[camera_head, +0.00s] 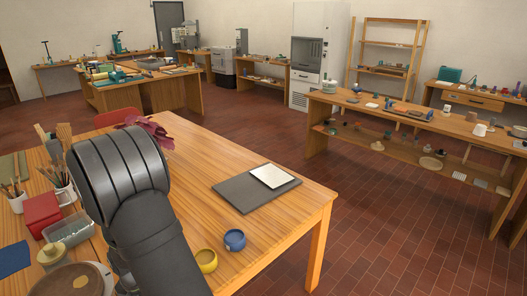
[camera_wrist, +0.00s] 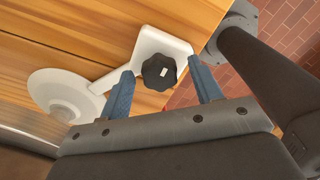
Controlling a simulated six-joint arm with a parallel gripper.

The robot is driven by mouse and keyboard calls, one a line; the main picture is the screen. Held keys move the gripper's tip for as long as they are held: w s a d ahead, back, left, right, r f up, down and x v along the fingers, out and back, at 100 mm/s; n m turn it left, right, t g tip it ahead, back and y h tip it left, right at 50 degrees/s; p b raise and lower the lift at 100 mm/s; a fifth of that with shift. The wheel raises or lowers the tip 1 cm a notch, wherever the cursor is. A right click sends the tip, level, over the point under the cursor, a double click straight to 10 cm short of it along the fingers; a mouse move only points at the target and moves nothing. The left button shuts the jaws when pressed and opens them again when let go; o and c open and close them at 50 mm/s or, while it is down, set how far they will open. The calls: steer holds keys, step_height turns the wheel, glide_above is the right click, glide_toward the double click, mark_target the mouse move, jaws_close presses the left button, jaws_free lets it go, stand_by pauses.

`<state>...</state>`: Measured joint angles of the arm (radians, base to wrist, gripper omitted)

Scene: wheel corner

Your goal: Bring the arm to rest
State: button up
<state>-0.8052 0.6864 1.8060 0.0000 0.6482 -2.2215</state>
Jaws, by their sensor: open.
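My arm rises large in the left foreground of the head view, over the wooden table (camera_head: 200,165); my gripper is hidden there. In the wrist view my gripper (camera_wrist: 162,88) is open, its two blue fingers spread apart. A black knob (camera_wrist: 160,72) on a white bracket (camera_wrist: 170,42) shows between and beyond the fingertips. I cannot tell the distance, but nothing is seen gripped. A white round disc (camera_wrist: 65,88) joined to the bracket by a rod lies to the left.
A grey board (camera_head: 230,195) with a white sheet (camera_head: 271,176) lies on the table. A blue cup (camera_head: 234,240) and a yellow cup (camera_head: 206,260) stand near the front. A red box (camera_head: 41,213) and brush pots crowd the left. The table's right part is mostly clear.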

steer(key=m, duration=0.7)
steer(key=shift+m, duration=0.4)
steer(key=m, duration=0.4)
steer(key=shift+m, duration=2.1)
